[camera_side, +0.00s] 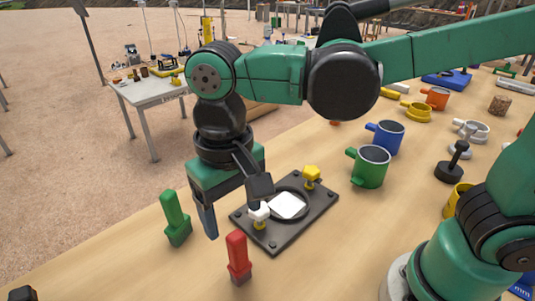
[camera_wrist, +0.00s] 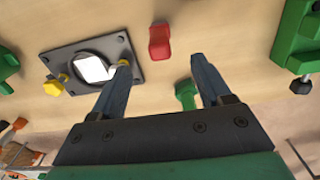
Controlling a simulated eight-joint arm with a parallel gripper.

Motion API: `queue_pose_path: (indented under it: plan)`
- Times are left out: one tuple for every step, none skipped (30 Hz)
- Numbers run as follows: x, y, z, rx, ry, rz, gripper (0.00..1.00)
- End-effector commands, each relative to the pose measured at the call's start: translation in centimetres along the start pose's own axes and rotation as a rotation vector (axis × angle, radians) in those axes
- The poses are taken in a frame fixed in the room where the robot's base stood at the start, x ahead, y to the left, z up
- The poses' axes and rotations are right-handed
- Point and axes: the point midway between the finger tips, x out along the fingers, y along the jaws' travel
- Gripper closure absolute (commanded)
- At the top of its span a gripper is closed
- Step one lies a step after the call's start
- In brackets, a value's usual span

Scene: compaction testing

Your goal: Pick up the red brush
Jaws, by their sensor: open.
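A green mug (camera_side: 371,167), a blue mug (camera_side: 386,138) and a black tamper (camera_side: 452,168) stand farther right. Bare table lies around the red brush.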

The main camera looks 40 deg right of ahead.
Motion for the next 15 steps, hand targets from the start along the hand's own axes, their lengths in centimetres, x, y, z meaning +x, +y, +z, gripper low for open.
queue_pose_path:
  plan:
    - [1.0, 0.0, 0.0, 0.0, 0.001, 0.0, 0.29]
    - [1.6, 0.0, 0.0, 0.0, 0.001, -0.001, 0.29]
    - [2.3, 0.0, -0.1, 0.0, 0.001, -0.001, 0.29]
    - [2.7, 0.0, -0.1, 0.0, 0.001, -0.001, 0.29]
    - [3.0, 0.0, -0.1, 0.0, 0.001, -0.001, 0.29]
    - [3.3, 0.0, -0.1, 0.0, 0.002, -0.001, 0.29]
    - [3.6, 0.0, 0.0, 0.0, 0.002, -0.001, 0.29]
    - [3.8, 0.0, -0.1, 0.0, 0.002, -0.001, 0.29]
    - [4.0, 0.0, -0.1, 0.0, 0.002, -0.002, 0.29]
    - [4.2, 0.0, -0.1, 0.0, 0.002, -0.002, 0.29]
    - [4.5, 0.0, -0.1, 0.0, 0.002, -0.002, 0.29]
    - [4.9, 0.0, -0.1, 0.0, 0.002, -0.002, 0.29]
    - [5.2, 0.0, -0.1, 0.0, 0.002, -0.002, 0.29]
    - [5.6, 0.0, -0.1, -0.001, 0.002, -0.002, 0.29]
    - [6.1, 0.0, -0.1, -0.001, 0.002, -0.002, 0.29]
